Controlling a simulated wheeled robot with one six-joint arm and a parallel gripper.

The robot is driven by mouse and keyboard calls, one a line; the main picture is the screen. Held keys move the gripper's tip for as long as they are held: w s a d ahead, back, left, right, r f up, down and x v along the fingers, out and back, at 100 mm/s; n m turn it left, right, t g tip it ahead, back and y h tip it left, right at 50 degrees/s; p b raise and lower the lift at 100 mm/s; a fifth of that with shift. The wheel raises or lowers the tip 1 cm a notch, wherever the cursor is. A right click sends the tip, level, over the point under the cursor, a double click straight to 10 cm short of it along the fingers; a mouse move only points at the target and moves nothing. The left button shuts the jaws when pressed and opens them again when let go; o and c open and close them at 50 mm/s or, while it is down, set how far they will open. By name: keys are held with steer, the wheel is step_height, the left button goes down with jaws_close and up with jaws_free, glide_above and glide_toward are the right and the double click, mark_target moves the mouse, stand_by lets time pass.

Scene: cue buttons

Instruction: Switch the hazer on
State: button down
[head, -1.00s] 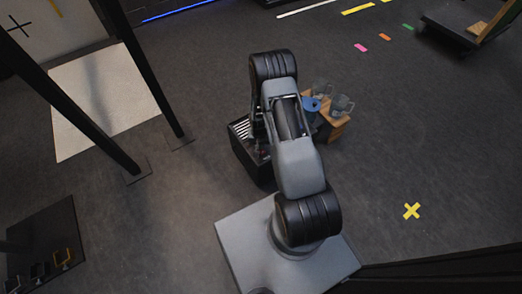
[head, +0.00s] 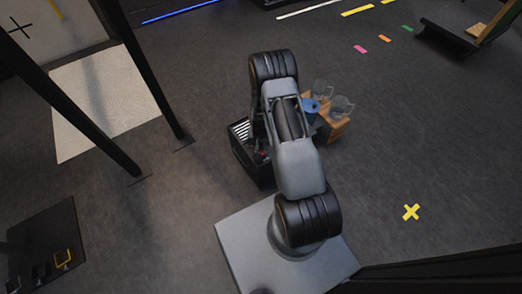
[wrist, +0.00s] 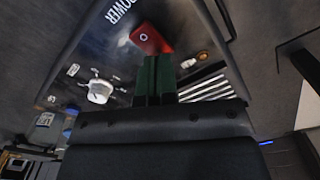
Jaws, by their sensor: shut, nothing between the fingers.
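The hazer (head: 243,158) is a black box on the floor, partly hidden behind my arm in the head view. The wrist view shows its dark panel with a white POWER label (wrist: 118,14), a red switch (wrist: 148,36) and a white knob (wrist: 99,91). My gripper (wrist: 154,62) is shut and empty, its dark green fingers over the panel. The fingertips overlap the lower edge of the red switch in the wrist view. I cannot tell whether they touch it. The gripper is hidden in the head view.
A small wooden stand (head: 333,127) with glass mugs (head: 342,106) and a blue cup (head: 311,106) stands close to the right of the hazer. Black posts (head: 153,75) rise at the left. Open floor lies to the right, with a yellow cross (head: 411,212).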

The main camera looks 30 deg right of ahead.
steer(key=shift+r+p, duration=1.65)
steer(key=shift+r, duration=1)
steer(key=shift+r, duration=0.35)
steer(key=a+r+n+t+p, duration=0.3)
steer(key=r+p, duration=1)
steer(key=r, duration=2)
steer(key=s+a+r+p, duration=0.2)
steer(key=s+r+p, duration=0.3)
steer(key=r, duration=0.5)
steer(key=s+a+r+n+p, duration=0.1)
steer(key=s+r+p, duration=0.3)
steer(key=r, duration=0.7)
steer(key=s+a+r+n+p, duration=0.1)
steer(key=s+a+r+p, duration=0.2)
steer(key=r, duration=0.7)
steer(key=s+p, duration=0.2)
steer(key=s, duration=0.2)
steer(key=shift+a+r+t+p, duration=0.25)
steer(key=shift+a+t+p, duration=0.05)
steer(key=shift+s, duration=0.1)
